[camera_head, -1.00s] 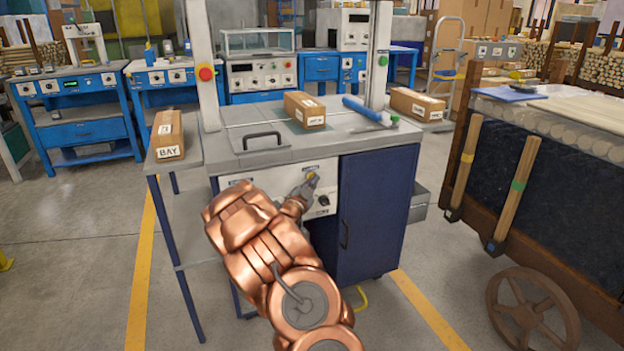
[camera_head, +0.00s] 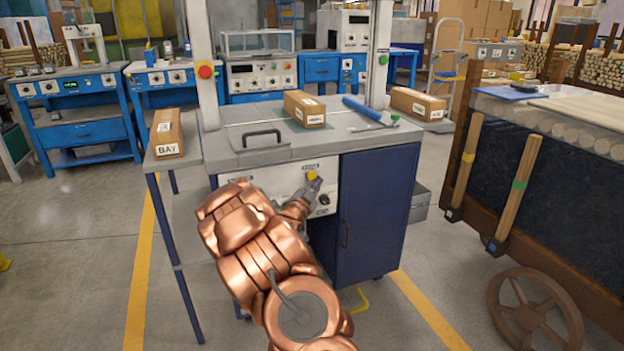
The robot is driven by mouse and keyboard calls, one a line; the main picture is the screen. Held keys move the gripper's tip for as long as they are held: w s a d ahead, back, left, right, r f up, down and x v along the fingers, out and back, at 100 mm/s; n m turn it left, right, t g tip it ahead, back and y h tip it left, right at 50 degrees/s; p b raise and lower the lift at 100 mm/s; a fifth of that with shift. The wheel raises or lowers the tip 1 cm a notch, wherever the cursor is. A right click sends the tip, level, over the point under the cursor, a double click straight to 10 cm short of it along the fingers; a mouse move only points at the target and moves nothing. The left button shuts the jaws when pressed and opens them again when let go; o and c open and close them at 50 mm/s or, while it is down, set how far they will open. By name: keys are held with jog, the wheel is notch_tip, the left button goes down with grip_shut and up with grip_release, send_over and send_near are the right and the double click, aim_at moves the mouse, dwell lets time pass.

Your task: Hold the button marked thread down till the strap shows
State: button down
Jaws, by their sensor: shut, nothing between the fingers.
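A yellow button (camera_head: 312,175) sits on the pale control panel (camera_head: 262,180) at the front of the strapping machine, under a small dark label too small to read. My gripper (camera_head: 314,187) is shut and empty, its tip just below the button in the picture. The tip overlaps the button's lower edge, and I cannot tell whether it touches or presses it. My arm hides the left and lower part of the panel. A cardboard box (camera_head: 304,109) lies on the machine's grey top (camera_head: 350,132) between two white uprights.
A dark knob (camera_head: 324,199) is right of my gripper's tip. A red emergency button (camera_head: 205,72) is on the left upright. A box marked BAY (camera_head: 168,134) lies on the left side table. A wooden cart (camera_head: 560,190) stands close on the right.

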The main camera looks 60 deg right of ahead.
jog(key=shift+s+a+r+b, duration=0.1)
jog(key=shift+s+a+b, duration=0.5)
jog(key=shift+s, duration=0.25)
jog(key=shift+s+a+b, duration=0.45)
jog(key=shift+s+a, duration=0.1)
jog(key=shift+s, duration=0.3)
